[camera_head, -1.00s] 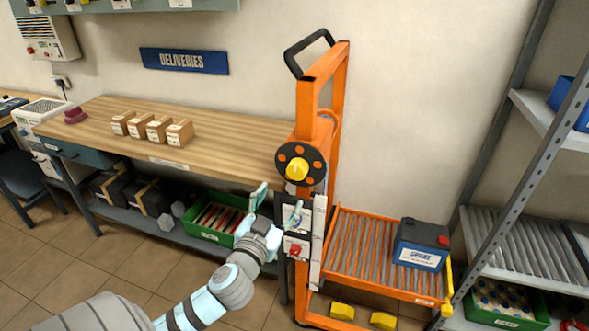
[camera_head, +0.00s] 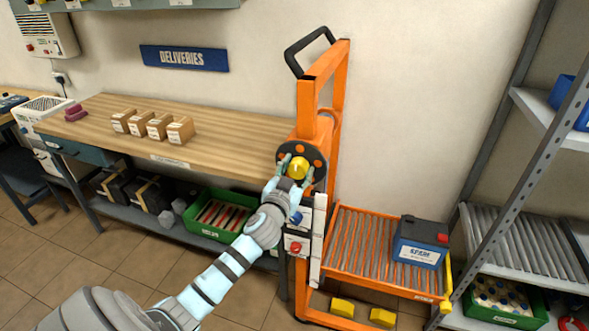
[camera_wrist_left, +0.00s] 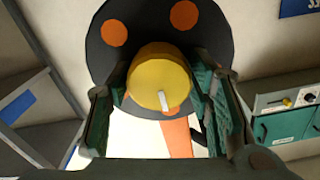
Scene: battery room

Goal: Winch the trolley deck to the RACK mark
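The orange trolley (camera_head: 345,95) stands in the middle of the head view. Its winch is a black disc (camera_head: 318,157) with orange spots and a yellow knob (camera_head: 298,168) at its centre. My left gripper (camera_head: 296,170) is at the knob, with one finger on each side. The wrist view shows the yellow knob (camera_wrist_left: 158,80) between the fingers, which look spread; contact is unclear. The roller deck (camera_head: 350,245) sits low on the trolley and carries a dark-and-blue battery (camera_head: 418,245). A pale upright strip (camera_head: 318,240) runs beside the mast; no RACK mark is readable. My right gripper is out of view.
A wooden workbench (camera_head: 230,135) with several small boxes stands left of the trolley. A green crate (camera_head: 215,232) is on its lower shelf. A grey rack (camera_head: 510,210) with a roller shelf stands at the right. Yellow blocks (camera_head: 342,307) lie below the deck.

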